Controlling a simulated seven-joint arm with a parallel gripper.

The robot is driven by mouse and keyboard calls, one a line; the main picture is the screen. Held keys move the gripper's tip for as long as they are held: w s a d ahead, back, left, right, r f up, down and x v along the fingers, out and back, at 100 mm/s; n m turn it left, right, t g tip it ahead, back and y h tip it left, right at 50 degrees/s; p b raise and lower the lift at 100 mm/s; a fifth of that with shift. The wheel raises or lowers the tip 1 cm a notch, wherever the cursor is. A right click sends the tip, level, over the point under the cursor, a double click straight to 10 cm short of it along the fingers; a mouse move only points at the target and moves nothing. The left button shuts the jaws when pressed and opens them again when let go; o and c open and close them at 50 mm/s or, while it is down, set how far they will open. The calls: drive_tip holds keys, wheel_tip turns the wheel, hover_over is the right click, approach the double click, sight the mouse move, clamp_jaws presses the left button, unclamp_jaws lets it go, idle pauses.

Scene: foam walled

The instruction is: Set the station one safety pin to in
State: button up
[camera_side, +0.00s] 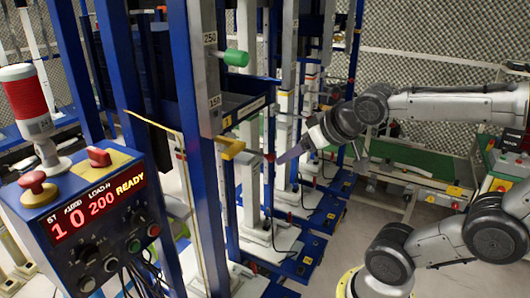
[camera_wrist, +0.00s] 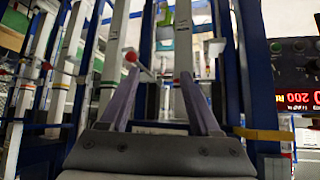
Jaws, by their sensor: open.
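A small red ball knob (camera_side: 269,157), which looks like the safety pin's handle, sits beside the blue and grey station column (camera_side: 205,70). In the wrist view the red knob (camera_wrist: 131,57) shows near the tip of the left finger, on a thin light rod. Whether the pin is in or out I cannot tell. My gripper (camera_side: 281,158) points left at the station, its fingertips close to the knob. Whether a finger touches the knob is unclear.
A control box (camera_side: 85,215) at front left reads 1, 0, 200 and READY. A red beacon (camera_side: 25,92) stands behind it. A green handle (camera_side: 236,58) sticks out of the column above. Several similar blue-framed stations stand in a row behind. A yellow bracket (camera_side: 231,148) juts out nearby.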

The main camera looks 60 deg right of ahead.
sight(268, 155)
drive_tip(key=w+d+m+t+h, duration=0.3)
drive_tip(key=w+d+m+t, duration=0.2)
drive_tip(key=d, duration=0.5)
drive_tip(key=s+a+m+t, duration=0.2)
drive_tip(key=s+m+t, duration=0.2)
drive_tip(key=t, duration=0.3)
wheel_tip(268, 155, down, 13)
drive_tip(key=x, duration=1.4)
drive_tip(key=shift+w+d+f, duration=0.1)
drive_tip(key=shift+w+f, duration=0.05)
drive_tip(key=shift+f, duration=0.1)
clamp_jaws()
idle(0.5)
